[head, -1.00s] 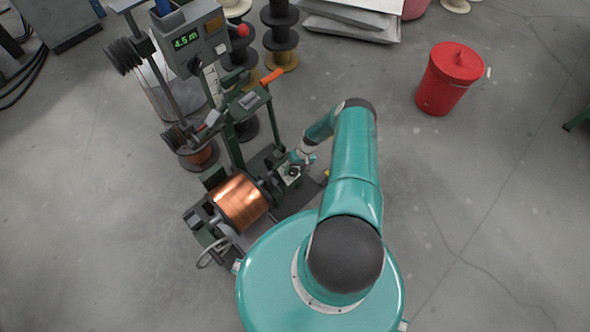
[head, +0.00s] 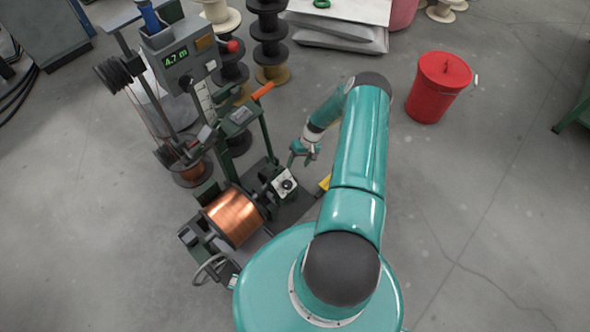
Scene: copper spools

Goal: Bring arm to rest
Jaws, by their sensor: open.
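My teal arm rises from my round body at the bottom and reaches forward, bent down at its far end. My gripper (head: 304,154) is open and appears empty, just above and right of the dark control box with a round knob (head: 286,184) on the winding machine. A gap shows between the gripper and the knob in the picture. The copper spool (head: 233,216) sits on the machine, left of my body. The machine's display (head: 175,57) reads 4.7 m.
An orange-handled lever (head: 262,91) stands behind the gripper. Black spools (head: 269,30) are stacked at the back, near pale flat sacks (head: 335,30). A red lidded bin (head: 437,87) stands at the right.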

